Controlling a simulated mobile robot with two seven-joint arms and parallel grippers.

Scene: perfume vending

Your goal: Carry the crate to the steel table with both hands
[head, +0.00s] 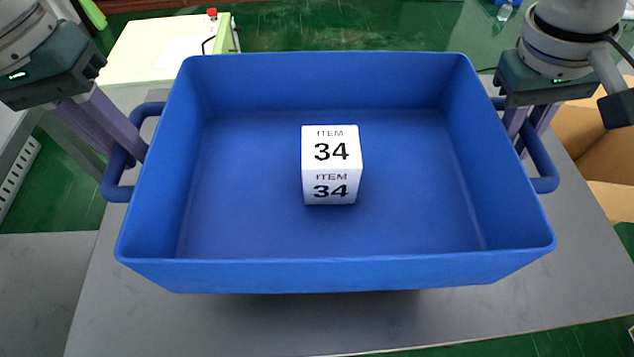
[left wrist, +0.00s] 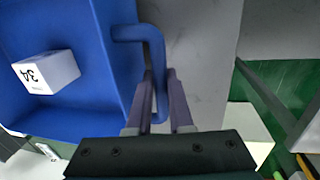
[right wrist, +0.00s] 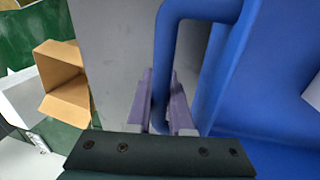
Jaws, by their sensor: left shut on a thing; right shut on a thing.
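The blue crate (head: 330,275) is in the middle of the head view, over a grey steel table (head: 230,325). A shadow shows under its front edge; I cannot tell whether it touches the table. A white box marked ITEM 34 (head: 331,165) sits inside, near the middle, and also shows in the left wrist view (left wrist: 50,72). My left gripper (head: 140,150) is shut on the crate's left handle (head: 115,180). My right gripper (head: 518,140) is shut on the right handle (head: 541,165). Both wrist views show the fingers on either side of a handle bar.
An open cardboard box (head: 595,150) stands on the right beyond the table. A pale machine with a red knob (head: 165,50) is at the back left. Green floor (head: 380,30) shows behind. Bare table surface shows in front of the crate.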

